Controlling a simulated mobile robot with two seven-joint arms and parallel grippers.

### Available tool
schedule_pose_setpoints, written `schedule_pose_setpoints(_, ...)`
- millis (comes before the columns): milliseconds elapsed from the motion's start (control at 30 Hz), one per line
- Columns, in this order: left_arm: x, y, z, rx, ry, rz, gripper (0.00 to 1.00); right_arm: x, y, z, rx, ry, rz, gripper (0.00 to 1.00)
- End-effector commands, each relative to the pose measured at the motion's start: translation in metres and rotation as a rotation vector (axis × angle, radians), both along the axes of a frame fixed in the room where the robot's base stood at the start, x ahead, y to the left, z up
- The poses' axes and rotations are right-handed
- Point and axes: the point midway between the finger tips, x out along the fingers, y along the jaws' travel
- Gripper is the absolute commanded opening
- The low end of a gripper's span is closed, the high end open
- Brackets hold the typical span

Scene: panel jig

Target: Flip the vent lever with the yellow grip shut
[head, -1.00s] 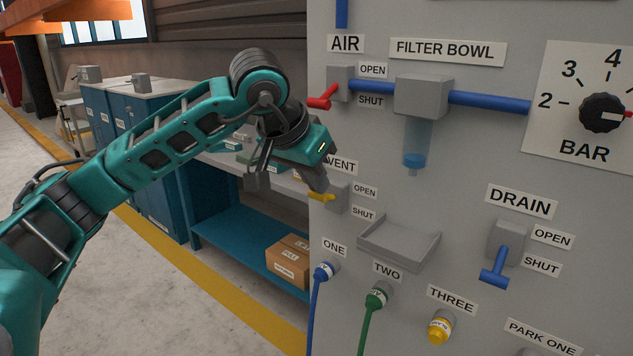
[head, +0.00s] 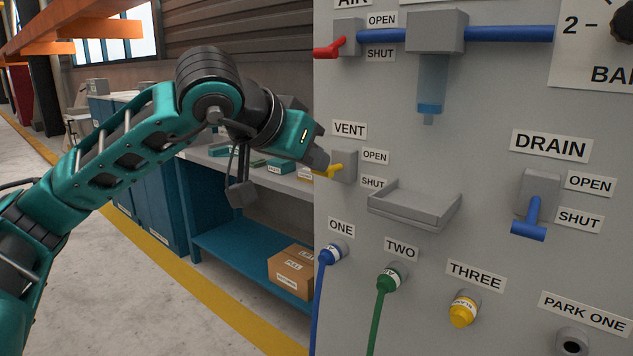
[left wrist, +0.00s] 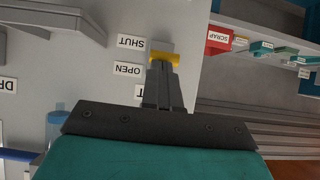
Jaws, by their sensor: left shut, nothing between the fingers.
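The vent lever's yellow grip (head: 331,171) juts out to the left from its grey block (head: 345,164), beside the OPEN and SHUT labels and under the VENT label. My left gripper (head: 320,163) is shut and empty, just above the grip. The left wrist view, upside down, shows the yellow grip (left wrist: 165,58) just beyond the closed fingertips (left wrist: 163,68). I cannot tell whether they touch it. The lever's exact angle is unclear, as the gripper partly covers it. My right gripper is not in view.
A grey tray (head: 412,213) sticks out below right of the vent lever. The red-gripped air lever (head: 328,52) is above, the blue drain lever (head: 530,220) to the right. Hose plugs (head: 333,253) sit below. A shelf bench (head: 240,250) stands behind the arm.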

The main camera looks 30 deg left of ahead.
Motion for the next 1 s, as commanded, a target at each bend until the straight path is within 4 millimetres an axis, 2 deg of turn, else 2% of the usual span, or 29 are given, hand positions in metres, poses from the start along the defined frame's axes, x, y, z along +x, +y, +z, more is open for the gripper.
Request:
schedule_pose_setpoints(33, -0.001, 0.001, -0.014, 0.000, -0.035, 0.001, 0.00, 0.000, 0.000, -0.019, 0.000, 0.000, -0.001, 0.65)
schedule_pose_setpoints(200, -0.004, 0.000, -0.019, -0.009, -0.105, -0.001, 0.00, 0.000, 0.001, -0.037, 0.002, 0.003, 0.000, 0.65)
schedule_pose_setpoints(600, -0.007, 0.001, -0.037, -0.009, -0.099, 0.000, 0.00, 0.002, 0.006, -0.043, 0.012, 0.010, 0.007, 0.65)
schedule_pose_setpoints(1000, -0.006, 0.001, -0.043, -0.009, -0.098, 0.000, 0.00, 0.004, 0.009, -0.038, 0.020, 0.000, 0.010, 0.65)
